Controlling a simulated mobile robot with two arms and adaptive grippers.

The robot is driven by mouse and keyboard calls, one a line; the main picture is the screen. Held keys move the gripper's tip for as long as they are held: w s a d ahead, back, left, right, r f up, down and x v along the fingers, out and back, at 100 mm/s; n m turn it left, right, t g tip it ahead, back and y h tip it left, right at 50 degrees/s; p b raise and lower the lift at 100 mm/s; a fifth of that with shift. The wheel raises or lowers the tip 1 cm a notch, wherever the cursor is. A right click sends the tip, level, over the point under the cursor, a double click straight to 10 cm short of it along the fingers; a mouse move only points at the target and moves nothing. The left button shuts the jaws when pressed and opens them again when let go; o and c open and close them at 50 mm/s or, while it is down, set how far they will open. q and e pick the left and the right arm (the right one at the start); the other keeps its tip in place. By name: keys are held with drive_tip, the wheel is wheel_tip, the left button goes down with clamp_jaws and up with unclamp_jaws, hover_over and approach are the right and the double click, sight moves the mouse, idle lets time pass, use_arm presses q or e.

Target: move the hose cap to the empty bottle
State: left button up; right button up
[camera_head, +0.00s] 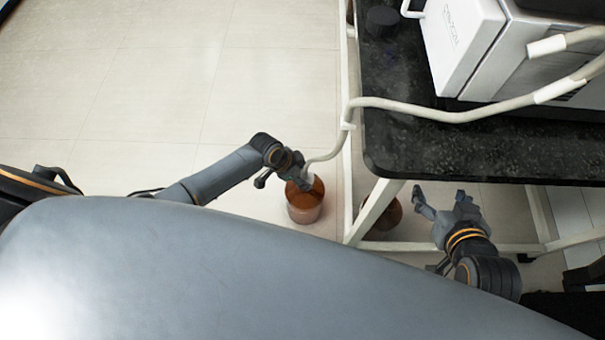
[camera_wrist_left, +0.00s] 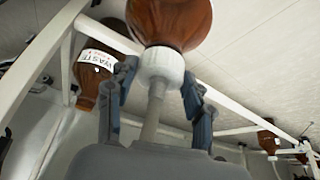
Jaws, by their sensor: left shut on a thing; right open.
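My left gripper (camera_head: 297,173) is shut on the hose cap, just above a brown bottle (camera_head: 304,205) on the floor. In the left wrist view the white hose cap (camera_wrist_left: 160,64) sits right against the neck of the brown bottle (camera_wrist_left: 172,22), with the fingers (camera_wrist_left: 158,95) on both sides. I cannot tell whether the cap is seated. The pale hose (camera_head: 337,143) runs from the gripper up to the bench. My right gripper (camera_head: 441,203) is open and empty, below the bench edge. A second brown bottle (camera_head: 388,214) is partly hidden behind the bench leg.
The black bench top (camera_head: 450,150) carries a white machine (camera_head: 462,42). Its white frame leg (camera_head: 374,208) stands between my two grippers. In the left wrist view a bottle with a waste label (camera_wrist_left: 93,68) stands beside the frame. Open floor (camera_head: 130,90) lies to the left.

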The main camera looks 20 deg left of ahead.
idle(0.4)
use_arm(q)
drive_tip(key=o, duration=1.2)
drive_tip(key=v, duration=1.2)
